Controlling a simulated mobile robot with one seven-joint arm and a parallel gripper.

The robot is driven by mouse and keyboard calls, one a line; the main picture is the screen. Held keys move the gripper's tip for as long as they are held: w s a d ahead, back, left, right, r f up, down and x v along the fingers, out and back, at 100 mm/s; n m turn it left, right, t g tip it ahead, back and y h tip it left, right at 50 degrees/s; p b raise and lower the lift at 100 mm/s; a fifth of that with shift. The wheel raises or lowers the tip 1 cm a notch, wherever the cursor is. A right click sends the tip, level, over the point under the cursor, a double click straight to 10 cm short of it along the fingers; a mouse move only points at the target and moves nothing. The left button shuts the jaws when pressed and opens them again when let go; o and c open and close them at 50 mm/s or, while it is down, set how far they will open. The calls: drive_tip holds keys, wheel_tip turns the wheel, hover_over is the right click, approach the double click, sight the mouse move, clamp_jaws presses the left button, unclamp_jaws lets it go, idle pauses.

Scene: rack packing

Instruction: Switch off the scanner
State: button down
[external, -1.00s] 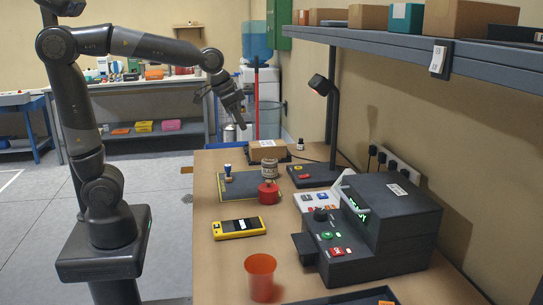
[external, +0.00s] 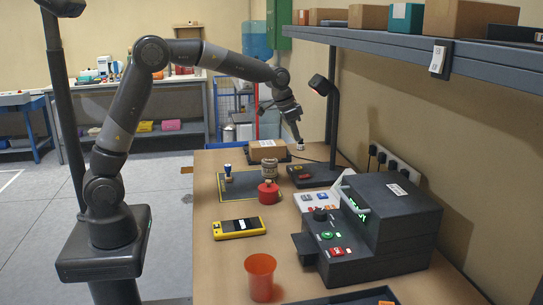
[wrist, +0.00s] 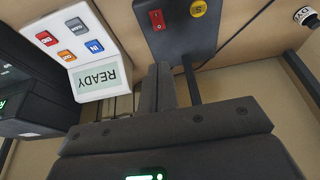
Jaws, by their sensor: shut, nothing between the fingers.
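The stand scanner has a dark head (external: 321,86) with a reddish face on a black post, above a dark base (external: 325,176). In the wrist view, its base (wrist: 175,40) carries a red rocker switch (wrist: 158,20) and a round yellow button (wrist: 198,8). I cannot tell which way the rocker is set. My gripper (external: 299,143) is shut and empty, pointing down behind the scanner base, near the back of the table. In the wrist view, my gripper's fingertips (wrist: 160,68) are together and appear below the switch, apart from it in the picture.
A white keypad box (wrist: 92,50) reading READY stands beside the base. A black machine (external: 385,220) with green and red buttons is nearer. A cardboard box (external: 268,150), red pot (external: 268,193), yellow handheld device (external: 239,228) and orange cup (external: 260,278) stand on the table. A shelf overhangs the right.

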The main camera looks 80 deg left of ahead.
drive_tip(key=shift+w+f, duration=0.1)
drive_tip(key=shift+f, duration=0.05)
approach(303, 176)
drive_tip(key=w+f, duration=0.3)
drive_tip(key=f, duration=0.2)
drive_tip(key=shift+w, duration=0.4)
drive_tip(key=shift+w+f, duration=0.1)
drive_tip(key=shift+f, duration=0.45)
drive_tip(key=shift+f, duration=0.25)
drive_tip(key=shift+s, duration=0.8)
